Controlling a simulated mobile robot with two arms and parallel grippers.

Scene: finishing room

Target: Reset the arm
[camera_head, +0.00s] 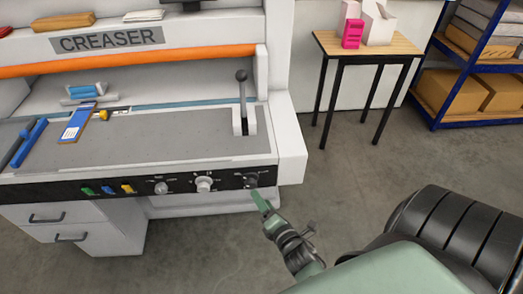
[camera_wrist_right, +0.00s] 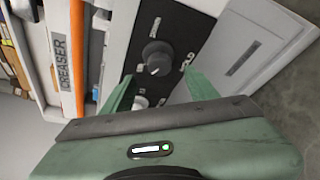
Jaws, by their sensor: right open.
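My right gripper (camera_head: 261,200) is just in front of the creaser's (camera_head: 150,185) control panel, close to the rightmost dark knob (camera_head: 252,181). In the right wrist view the gripper (camera_wrist_right: 160,78) is open, with its two green fingers apart and nothing between the tips. The dark knob (camera_wrist_right: 157,57) shows just beyond and between the fingertips. I cannot tell for sure whether the fingers touch the panel, but the knob is not gripped. My left gripper is in neither view.
A lever (camera_head: 242,90) stands at the right of the machine's bed. Left of the dark knob are lighter knobs (camera_head: 204,184) and coloured switches (camera_head: 107,189). A small wooden table (camera_head: 380,48) and a blue shelf (camera_head: 465,63) stand behind at right. The floor between is clear.

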